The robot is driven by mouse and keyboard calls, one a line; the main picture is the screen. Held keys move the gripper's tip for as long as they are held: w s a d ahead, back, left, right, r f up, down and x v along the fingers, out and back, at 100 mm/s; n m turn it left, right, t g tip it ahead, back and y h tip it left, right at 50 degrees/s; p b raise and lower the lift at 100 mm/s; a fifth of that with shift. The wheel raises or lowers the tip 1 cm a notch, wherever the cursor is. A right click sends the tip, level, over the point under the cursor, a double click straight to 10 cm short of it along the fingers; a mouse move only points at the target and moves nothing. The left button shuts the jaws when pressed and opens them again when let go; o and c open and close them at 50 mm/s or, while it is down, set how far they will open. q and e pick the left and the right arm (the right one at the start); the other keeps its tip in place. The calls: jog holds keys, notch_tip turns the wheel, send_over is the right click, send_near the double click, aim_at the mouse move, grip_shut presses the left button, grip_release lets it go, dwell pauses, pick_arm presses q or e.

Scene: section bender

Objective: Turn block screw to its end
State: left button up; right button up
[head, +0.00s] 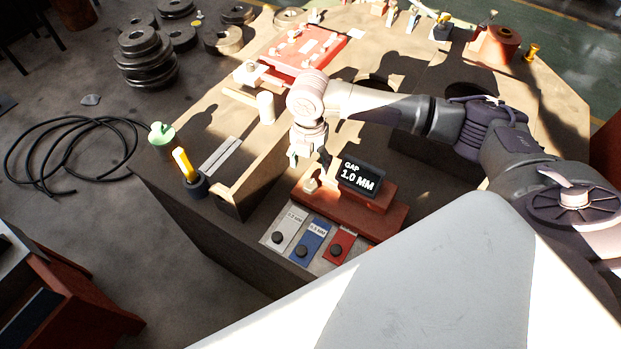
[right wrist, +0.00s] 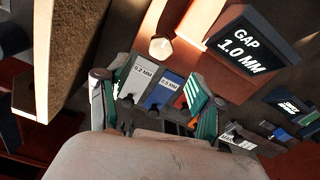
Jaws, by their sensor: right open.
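A small pale round screw head (head: 311,185) sits on the red-brown block (head: 375,202), left of a black display (head: 361,178) reading "GAP 1.0 MM". I take this for the block screw. In the right wrist view, the screw head (right wrist: 160,47) shows beyond the fingers, left of the display (right wrist: 239,50). My right gripper (head: 309,158) is open, just above the screw in the head view. Its two fingers (right wrist: 148,88) are spread, with nothing between them touching. My left gripper is not in view.
Labelled feeler plates in white (head: 288,230), blue (head: 310,241) and red (head: 340,246) lie in front of the block. A tan upright plate (head: 250,183) stands left of the gripper. A yellow-handled tool (head: 182,163) stands at the left table edge.

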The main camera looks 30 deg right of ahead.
aim_at(310, 184)
notch_tip(310, 184, down, 8)
jog(key=shift+d+r+p, duration=0.1)
jog(key=shift+r+p, duration=0.1)
jog(key=shift+p, duration=0.15)
jog(key=shift+f, duration=0.5)
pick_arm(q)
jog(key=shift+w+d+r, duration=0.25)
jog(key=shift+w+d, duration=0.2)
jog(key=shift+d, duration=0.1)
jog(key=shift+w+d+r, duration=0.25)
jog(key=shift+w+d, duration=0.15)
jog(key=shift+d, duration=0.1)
